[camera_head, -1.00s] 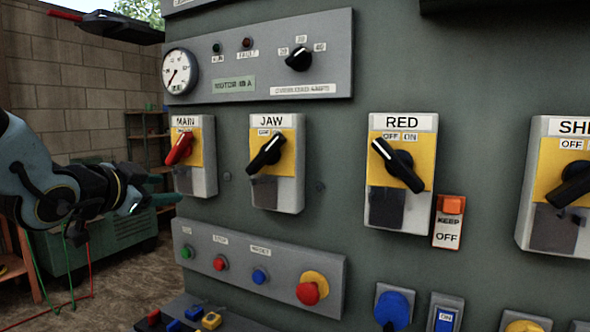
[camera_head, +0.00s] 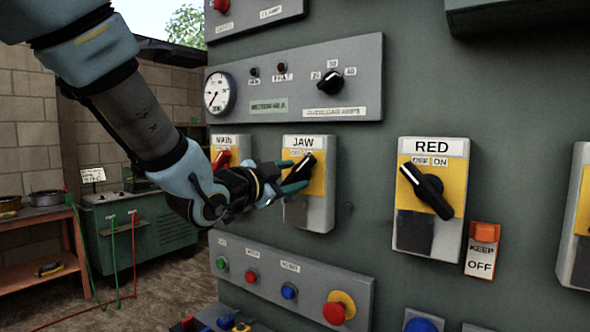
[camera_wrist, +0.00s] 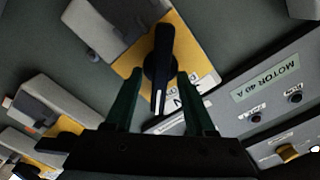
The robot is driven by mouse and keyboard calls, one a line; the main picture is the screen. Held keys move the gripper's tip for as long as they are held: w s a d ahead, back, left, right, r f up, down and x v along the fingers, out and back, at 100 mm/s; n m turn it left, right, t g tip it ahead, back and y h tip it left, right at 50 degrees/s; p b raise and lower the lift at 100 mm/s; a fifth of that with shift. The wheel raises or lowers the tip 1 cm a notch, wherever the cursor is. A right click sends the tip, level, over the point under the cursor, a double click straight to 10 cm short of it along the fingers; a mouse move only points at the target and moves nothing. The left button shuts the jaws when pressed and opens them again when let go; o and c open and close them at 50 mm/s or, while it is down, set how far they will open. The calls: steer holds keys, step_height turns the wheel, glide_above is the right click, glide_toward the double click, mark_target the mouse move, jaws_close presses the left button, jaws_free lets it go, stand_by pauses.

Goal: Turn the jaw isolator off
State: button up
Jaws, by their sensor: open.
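The jaw isolator (camera_head: 317,212) is a grey box with a yellow plate and a JAW label, on the green panel. Its black rotary handle (camera_head: 299,169) is tilted, upper end to the right; the OFF/ON marks are partly hidden. My gripper (camera_head: 292,174) is at the handle, coming from the left, with green fingers apart. In the wrist view the handle (camera_wrist: 159,66) lies between the two open fingers of my gripper (camera_wrist: 157,88), with a visible gap at each side near the tips. Whether a finger touches it I cannot tell.
The MAIN isolator (camera_head: 222,158) with a red handle is just left, partly behind my arm. The RED isolator (camera_head: 414,235) stands to the right, with a KEEP OFF tag (camera_head: 482,250) beside it. A button strip (camera_head: 305,270) runs below, and a gauge panel (camera_head: 300,106) above.

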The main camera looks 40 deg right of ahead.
steer(key=shift+w+d, duration=0.2)
steer(key=shift+d, duration=0.4)
jaws_close()
